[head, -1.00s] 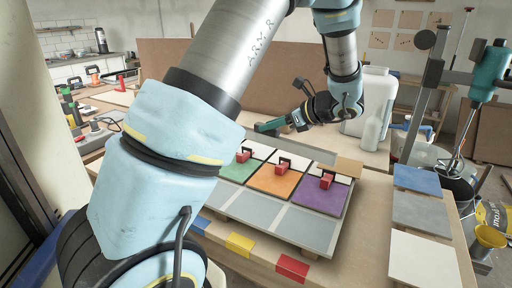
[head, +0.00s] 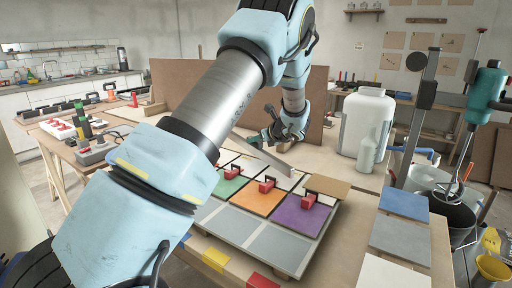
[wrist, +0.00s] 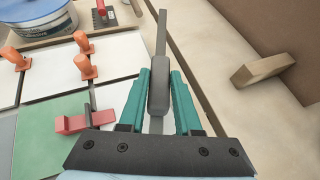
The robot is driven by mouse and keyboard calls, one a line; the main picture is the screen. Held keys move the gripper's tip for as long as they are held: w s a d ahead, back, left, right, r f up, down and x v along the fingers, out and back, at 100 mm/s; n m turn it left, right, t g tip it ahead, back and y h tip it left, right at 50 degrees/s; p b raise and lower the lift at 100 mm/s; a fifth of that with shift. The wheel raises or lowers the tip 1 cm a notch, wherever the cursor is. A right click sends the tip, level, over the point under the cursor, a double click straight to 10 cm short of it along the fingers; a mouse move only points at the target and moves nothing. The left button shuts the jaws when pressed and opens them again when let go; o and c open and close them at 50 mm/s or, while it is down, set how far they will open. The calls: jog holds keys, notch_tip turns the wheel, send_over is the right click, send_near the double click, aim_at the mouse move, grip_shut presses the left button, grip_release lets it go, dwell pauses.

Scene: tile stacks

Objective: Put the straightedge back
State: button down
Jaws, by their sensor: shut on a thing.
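The straightedge (wrist: 158,88) is a long thin grey bar with a thicker grey grip. In the wrist view my gripper (wrist: 160,78) has its teal fingers closed on either side of that grip. In the head view the straightedge (head: 262,156) slants across the back of the tile panel, and my gripper (head: 257,139) is behind it, partly hidden by the bar and my arm. The bar looks raised above the tiles, but its height is hard to tell.
A panel holds green (head: 229,185), orange (head: 258,198) and purple (head: 302,216) tiles with red clips. A wooden block (wrist: 262,70) lies right of my gripper. A white jug (head: 367,122) and bottle stand at the back right. A brown board stands behind.

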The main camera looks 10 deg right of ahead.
aim_at(261, 146)
jog(key=shift+f, duration=1.55)
jog(key=shift+f, duration=0.15)
jog(key=c, duration=0.6)
grip_release()
